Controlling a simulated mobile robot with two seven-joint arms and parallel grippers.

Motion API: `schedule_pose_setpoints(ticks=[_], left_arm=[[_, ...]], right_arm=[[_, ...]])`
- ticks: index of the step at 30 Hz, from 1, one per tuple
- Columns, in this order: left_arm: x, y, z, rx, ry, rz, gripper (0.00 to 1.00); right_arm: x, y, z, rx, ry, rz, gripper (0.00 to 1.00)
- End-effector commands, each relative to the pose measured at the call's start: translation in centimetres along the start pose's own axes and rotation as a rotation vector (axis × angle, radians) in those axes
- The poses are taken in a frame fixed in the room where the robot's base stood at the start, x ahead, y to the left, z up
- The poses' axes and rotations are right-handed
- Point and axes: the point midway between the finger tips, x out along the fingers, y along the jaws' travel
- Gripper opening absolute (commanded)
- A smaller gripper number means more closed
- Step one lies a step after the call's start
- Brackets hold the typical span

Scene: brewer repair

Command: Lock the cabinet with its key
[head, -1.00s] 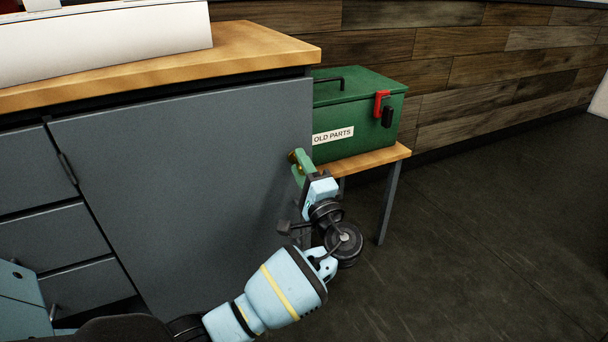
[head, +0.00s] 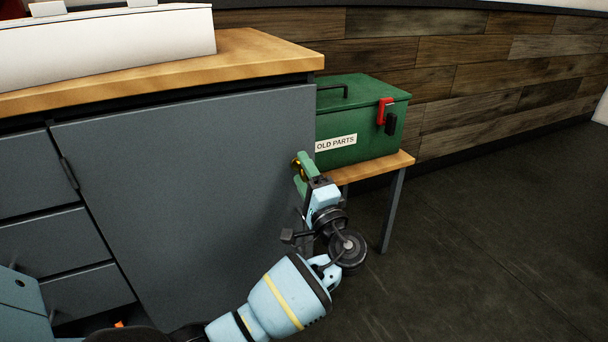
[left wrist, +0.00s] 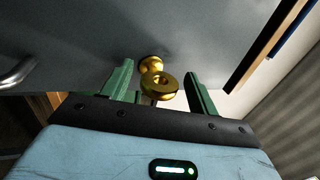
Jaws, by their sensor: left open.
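The grey cabinet (head: 190,190) stands under a wooden top, its large door panel closed. A gold lock (left wrist: 150,63) sits on the panel, with the gold key's round, holed head (left wrist: 168,92) sticking out in front of it. In the head view the gold parts (head: 295,164) show small at the panel's right edge, partly hidden by my fingers. My left gripper (head: 301,175) is open there. In the left wrist view its green fingers (left wrist: 160,82) stand on either side of the key head, with gaps on both sides. My right gripper is not in view.
A green box (head: 362,120) labelled OLD PARTS stands on a small wooden table (head: 385,166) just right of the cabinet, close behind my gripper. Drawers (head: 60,240) are at the left. Dark floor (head: 500,220) is clear at the right.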

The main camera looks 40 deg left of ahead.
Motion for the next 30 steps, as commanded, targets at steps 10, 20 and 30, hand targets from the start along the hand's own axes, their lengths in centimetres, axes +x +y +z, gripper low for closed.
schedule_pose_setpoints(ticks=[10, 20, 30], left_arm=[[-2.6, -0.1, 0.0, -0.001, 0.002, 0.002, 0.60], [-7.2, 0.0, 0.0, 0.001, 0.001, 0.002, 0.60], [-7.8, 0.0, 0.0, 0.000, 0.000, 0.000, 0.60]], right_arm=[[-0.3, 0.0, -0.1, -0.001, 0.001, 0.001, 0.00], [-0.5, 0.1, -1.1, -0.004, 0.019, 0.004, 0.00], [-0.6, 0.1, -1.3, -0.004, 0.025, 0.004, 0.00]])
